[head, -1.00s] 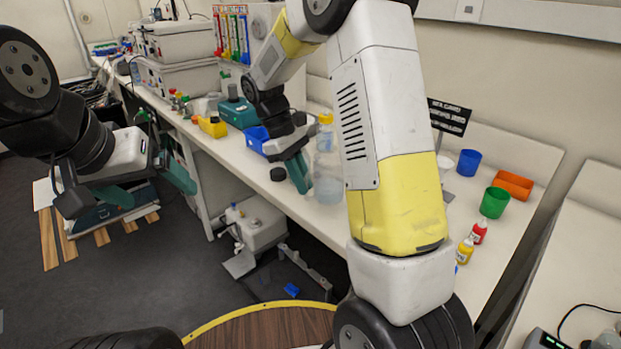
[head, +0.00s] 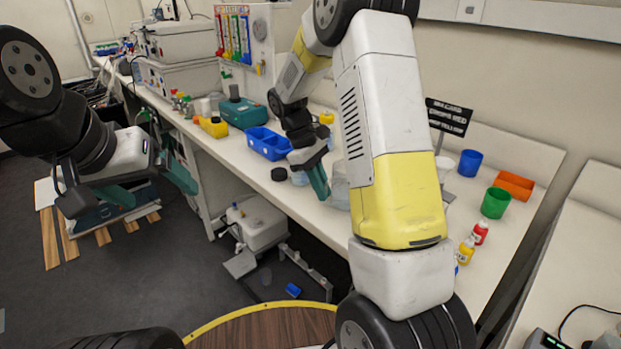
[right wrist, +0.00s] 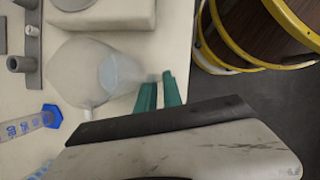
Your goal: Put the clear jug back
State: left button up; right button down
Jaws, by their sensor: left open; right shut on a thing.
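The clear jug (right wrist: 75,75) stands out as a translucent body with a paler bluish round area in the right wrist view. My right gripper's green fingers (right wrist: 158,84) are shut at its narrow end, apparently its handle. In the head view my right gripper (head: 321,188) is over the bench, and part of a clear body (head: 341,188) shows beside its fingers. The rest is hidden by the fingers and my right arm. My left gripper (head: 162,197) is open and empty, out over the floor at left.
The white bench (head: 255,170) carries a blue tray (head: 268,143), a black cap (head: 279,174), a yellow-topped thing (head: 327,118) behind my gripper, and blue (head: 470,163) and green (head: 495,203) cups at right. A measuring cylinder with a blue base (right wrist: 51,116) lies near the jug.

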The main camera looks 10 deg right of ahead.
jog(key=c, duration=1.5)
grip_release()
jog(key=v, duration=1.1)
jog(key=s+r+m+t+y, duration=0.3)
jog(key=s+r+m+t, duration=0.1)
jog(key=s+r, duration=0.5)
jog(key=s+m+t+y, duration=0.2)
jog(key=s+m+t, duration=0.2)
jog(key=s, duration=0.9)
jog(key=shift+s+a+f+m+t+y, duration=0.15)
jog(key=shift+s+f+m+t+y, duration=0.2)
jog(key=shift+t, duration=0.25)
jog(key=shift+r, duration=0.1)
